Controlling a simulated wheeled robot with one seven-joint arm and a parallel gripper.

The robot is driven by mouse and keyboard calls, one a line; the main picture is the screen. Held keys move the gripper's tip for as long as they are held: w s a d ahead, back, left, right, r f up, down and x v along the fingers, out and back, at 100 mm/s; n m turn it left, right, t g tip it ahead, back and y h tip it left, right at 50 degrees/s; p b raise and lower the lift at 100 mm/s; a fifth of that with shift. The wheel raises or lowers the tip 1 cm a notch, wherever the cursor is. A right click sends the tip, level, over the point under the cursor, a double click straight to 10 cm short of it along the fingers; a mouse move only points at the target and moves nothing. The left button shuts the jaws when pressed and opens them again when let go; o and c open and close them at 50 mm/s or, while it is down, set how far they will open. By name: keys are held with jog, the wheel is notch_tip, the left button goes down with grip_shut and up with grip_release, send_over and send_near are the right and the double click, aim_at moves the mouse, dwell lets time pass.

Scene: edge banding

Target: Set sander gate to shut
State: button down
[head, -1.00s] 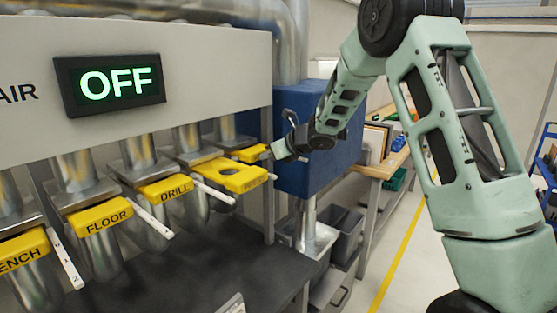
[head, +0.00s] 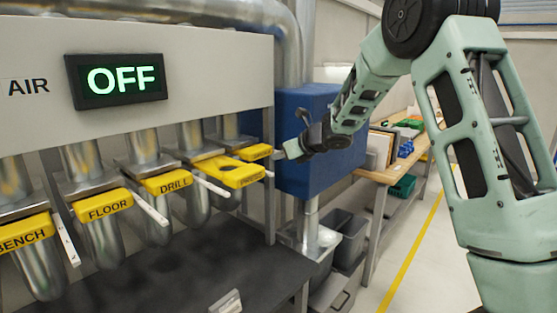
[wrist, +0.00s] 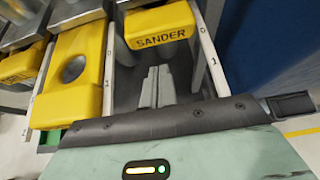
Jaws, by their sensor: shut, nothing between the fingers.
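The sander gate (wrist: 160,24) is a yellow block lettered SANDER, at the top middle of the wrist view. In the head view it is the small far yellow gate (head: 257,152) at the right end of the row. It shows no round hole in the wrist view and sits farther back than its neighbour. My gripper (wrist: 158,76) is shut and empty, with its fingertips pointing at the lower front of the sander gate. In the head view my gripper (head: 283,153) is just right of the gate. I cannot tell whether they touch.
The neighbouring yellow gate (wrist: 74,70) sticks out with its round hole showing. White marked strips (wrist: 209,45) stand beside the gates. A blue box (head: 305,150) is close behind my gripper. A lit OFF sign (head: 120,80) hangs above the gates. Open floor lies at right.

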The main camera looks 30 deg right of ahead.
jog(key=b+v, duration=0.2)
jog(key=v, duration=0.6)
jog(key=shift+s, duration=0.25)
jog(key=s+a+f+n+g+h, duration=0.1)
jog(key=s+a+f+n+g, duration=0.3)
jog(key=s+n, duration=0.55)
jog(key=s+a+f+n+g+h, duration=0.2)
jog(key=s+f+n, duration=0.45)
jog(key=n, duration=0.55)
jog(key=s+a+f+n+g+h, duration=0.1)
jog(key=s+a+f+n+g, duration=0.3)
jog(key=s+n, duration=0.6)
jog(key=s+a+n+b, duration=0.1)
jog(key=s+a+n, duration=0.3)
jog(key=s+a, duration=0.2)
jog(key=s+a+f+n+g+b, duration=0.1)
jog(key=s+a+n, duration=0.3)
jog(key=a, duration=0.7)
jog(key=shift+s+a+f, duration=0.15)
jog(key=shift+s, duration=1)
